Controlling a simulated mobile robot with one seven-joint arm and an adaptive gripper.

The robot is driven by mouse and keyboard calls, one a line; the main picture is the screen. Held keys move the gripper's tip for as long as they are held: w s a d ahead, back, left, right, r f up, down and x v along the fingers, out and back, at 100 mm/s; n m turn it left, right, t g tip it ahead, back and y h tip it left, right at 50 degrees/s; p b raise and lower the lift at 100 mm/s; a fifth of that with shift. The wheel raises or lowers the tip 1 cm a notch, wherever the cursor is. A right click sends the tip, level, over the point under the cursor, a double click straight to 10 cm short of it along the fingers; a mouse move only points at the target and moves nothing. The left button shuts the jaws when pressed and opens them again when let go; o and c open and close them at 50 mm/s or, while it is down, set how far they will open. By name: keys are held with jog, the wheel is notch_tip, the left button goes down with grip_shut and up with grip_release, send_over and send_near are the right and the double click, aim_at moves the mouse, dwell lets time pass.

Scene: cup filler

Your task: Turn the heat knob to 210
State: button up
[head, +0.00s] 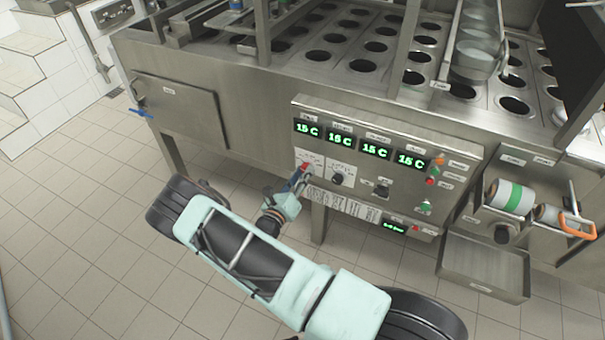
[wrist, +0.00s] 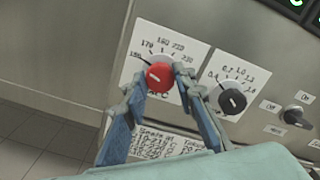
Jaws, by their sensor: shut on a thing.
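The heat knob (wrist: 159,76) is red and sits on a white dial plate with printed numbers around its upper side, including 170 and 230. In the head view the red knob (head: 306,166) is on the lower left of the control panel, partly covered by my fingers. My gripper (wrist: 158,84) has one blue-grey finger at each side of the knob and is shut on it. In the head view my gripper (head: 301,177) reaches up to the panel from below. I cannot tell which number the knob points to.
A black knob (wrist: 232,101) on its own dial is close to the right finger. Another black knob (wrist: 292,116) is further right. Green displays (head: 308,129) line the panel top. A metal tray (head: 485,268) juts out at the right. The tiled floor at the left is clear.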

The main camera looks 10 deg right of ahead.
jog(key=shift+d+m+b, duration=0.1)
jog(key=shift+m+b, duration=0.2)
jog(key=shift+m, duration=8.2)
jog(key=o, duration=1.2)
jog(key=shift+c, duration=0.2)
jog(key=shift+s, duration=0.15)
jog(key=v, duration=1.2)
